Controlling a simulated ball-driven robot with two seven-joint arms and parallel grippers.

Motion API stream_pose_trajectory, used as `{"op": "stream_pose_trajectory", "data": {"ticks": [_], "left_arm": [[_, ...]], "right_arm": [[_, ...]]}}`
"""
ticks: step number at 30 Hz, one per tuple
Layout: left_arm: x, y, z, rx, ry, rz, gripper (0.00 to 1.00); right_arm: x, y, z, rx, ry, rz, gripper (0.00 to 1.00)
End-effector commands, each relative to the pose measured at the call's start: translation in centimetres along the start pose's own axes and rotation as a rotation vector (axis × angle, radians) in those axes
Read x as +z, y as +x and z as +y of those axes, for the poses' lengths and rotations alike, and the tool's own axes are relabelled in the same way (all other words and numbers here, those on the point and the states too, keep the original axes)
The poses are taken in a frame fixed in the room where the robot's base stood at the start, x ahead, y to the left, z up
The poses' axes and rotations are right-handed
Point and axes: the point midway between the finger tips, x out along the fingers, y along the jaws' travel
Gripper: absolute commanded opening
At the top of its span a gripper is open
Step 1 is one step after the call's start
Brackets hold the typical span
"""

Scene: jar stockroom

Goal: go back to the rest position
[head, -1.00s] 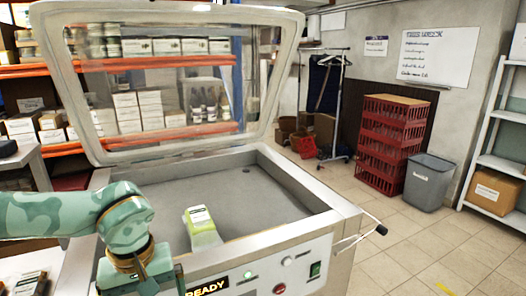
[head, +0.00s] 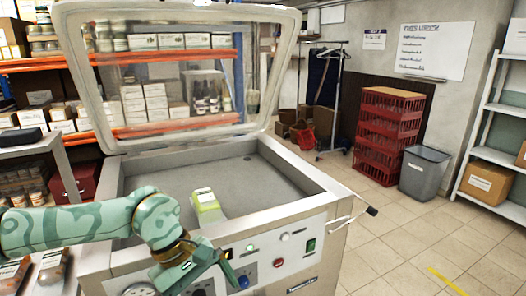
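My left arm comes in from the left across the front of the machine (head: 300,206), which has its clear lid (head: 170,75) raised. My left gripper (head: 222,272) is in front of the control panel, close to a blue knob (head: 243,282). I cannot tell whether it touches the panel or how far its fingers are apart. A green and white packet (head: 207,207) lies in the grey chamber, apart from the gripper. My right gripper is not in view.
A shelving rack with boxes and jars stands behind the machine. Red stacked crates (head: 388,135), a grey bin (head: 424,173) and a white shelf (head: 497,150) stand at the right. The tiled floor (head: 400,245) at front right is clear.

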Motion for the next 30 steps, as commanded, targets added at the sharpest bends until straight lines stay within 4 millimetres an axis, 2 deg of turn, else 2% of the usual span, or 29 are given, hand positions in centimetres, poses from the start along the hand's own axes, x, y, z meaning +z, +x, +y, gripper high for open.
{"op": "stream_pose_trajectory", "data": {"ticks": [5, 8, 10, 11, 12, 14, 15, 16, 18, 20, 21, 23, 25, 28, 30], "left_arm": [[3.2, 2.1, 4.9, 0.15, -0.309, -0.296, 0.98], [4.2, 2.9, 8.5, 0.248, -0.601, -0.538, 0.98], [3.6, 3.5, 11.0, 0.316, -0.899, -0.761, 0.98], [2.7, 3.9, 11.9, 0.342, -1.053, -0.867, 0.98], [1.0, 4.7, 12.6, 0.371, -1.276, -1.011, 0.98], [-2.7, 6.6, 12.3, 0.404, -1.633, -1.22, 0.98], [-5.3, 8.2, 11.4, 0.422, -1.843, -1.332, 0.98], [-7.0, 9.4, 10.3, 0.431, -1.981, -1.401, 0.98], [-10.2, 12.6, 7.3, 0.449, -2.268, -1.529, 0.98], [-12.4, 15.4, 4.2, 0.464, -2.486, -1.615, 0.98], [-13.5, 17.3, 2.0, -0.475, 2.622, 1.663, 0.98], [-14.7, 20.1, -1.6, -0.436, 2.484, 1.52, 0.98], [-15.5, 23.2, -5.9, -0.402, 2.331, 1.368, 0.98], [-15.6, 27.4, -12.4, -0.369, 2.124, 1.172, 0.98], [-14.9, 30.1, -17.0, -0.354, 1.987, 1.046, 0.98]], "right_arm": [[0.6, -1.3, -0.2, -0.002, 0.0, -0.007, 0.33], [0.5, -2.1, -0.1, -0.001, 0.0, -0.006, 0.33], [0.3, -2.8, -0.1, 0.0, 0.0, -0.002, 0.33], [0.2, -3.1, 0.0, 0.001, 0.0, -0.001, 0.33], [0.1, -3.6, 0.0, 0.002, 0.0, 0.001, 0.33], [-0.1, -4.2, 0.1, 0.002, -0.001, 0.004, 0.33], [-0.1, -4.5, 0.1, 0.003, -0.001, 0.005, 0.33], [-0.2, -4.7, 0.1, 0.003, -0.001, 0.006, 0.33], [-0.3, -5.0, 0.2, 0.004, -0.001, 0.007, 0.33], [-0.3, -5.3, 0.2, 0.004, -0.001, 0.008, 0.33], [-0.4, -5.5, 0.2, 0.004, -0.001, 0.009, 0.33], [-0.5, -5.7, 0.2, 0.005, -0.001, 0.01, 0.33], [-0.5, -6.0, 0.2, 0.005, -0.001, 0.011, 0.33], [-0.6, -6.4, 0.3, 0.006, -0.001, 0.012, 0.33], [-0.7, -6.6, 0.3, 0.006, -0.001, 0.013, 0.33]]}}
